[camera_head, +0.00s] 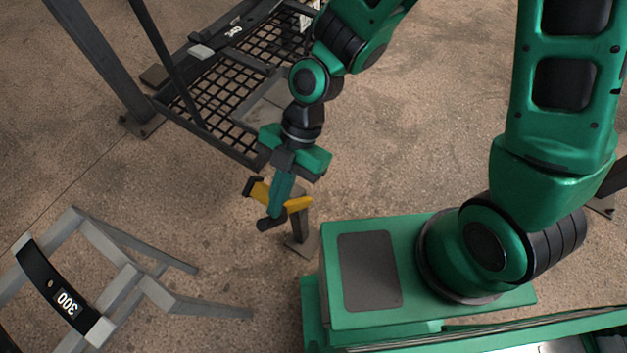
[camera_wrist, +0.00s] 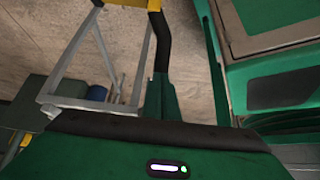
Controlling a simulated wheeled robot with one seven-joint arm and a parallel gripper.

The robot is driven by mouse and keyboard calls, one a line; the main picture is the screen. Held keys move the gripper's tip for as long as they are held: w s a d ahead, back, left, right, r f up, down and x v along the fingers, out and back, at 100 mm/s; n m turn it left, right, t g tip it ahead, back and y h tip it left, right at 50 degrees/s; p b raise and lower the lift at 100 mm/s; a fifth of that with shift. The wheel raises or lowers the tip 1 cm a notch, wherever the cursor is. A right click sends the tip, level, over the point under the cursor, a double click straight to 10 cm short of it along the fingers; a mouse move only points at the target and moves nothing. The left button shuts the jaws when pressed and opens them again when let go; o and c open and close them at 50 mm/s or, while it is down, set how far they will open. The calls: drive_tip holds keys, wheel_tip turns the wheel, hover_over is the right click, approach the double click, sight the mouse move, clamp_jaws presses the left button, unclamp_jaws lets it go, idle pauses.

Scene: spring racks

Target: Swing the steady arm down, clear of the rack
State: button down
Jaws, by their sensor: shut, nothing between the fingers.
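The steady arm (camera_head: 296,204) is a short yellow bar with a black end piece at its left. It sits at the top of a dark post on a floor plate and looks roughly level. My gripper (camera_head: 270,221) is shut and empty, pointing down, its fingers crossing in front of the yellow bar. I cannot tell whether they touch it. In the wrist view the black closed fingers (camera_wrist: 156,22) reach up to a bit of yellow (camera_wrist: 128,3) at the top edge. The part of the bar behind the fingers is hidden in the head view.
A grey metal frame with a black band marked 300 (camera_head: 68,299) stands at the lower left. A rack with a black mesh deck (camera_head: 215,95) and dark posts is at the upper left. Bare floor (camera_head: 195,205) lies between them.

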drive_tip(key=shift+s+a, duration=2.2)
drive_tip(key=shift+s, duration=0.6)
drive_tip(key=shift+w+d, duration=0.95)
drive_tip(key=shift+w, duration=0.25)
drive_tip(key=shift+w+d, duration=0.95)
drive_tip(key=shift+w, duration=0.25)
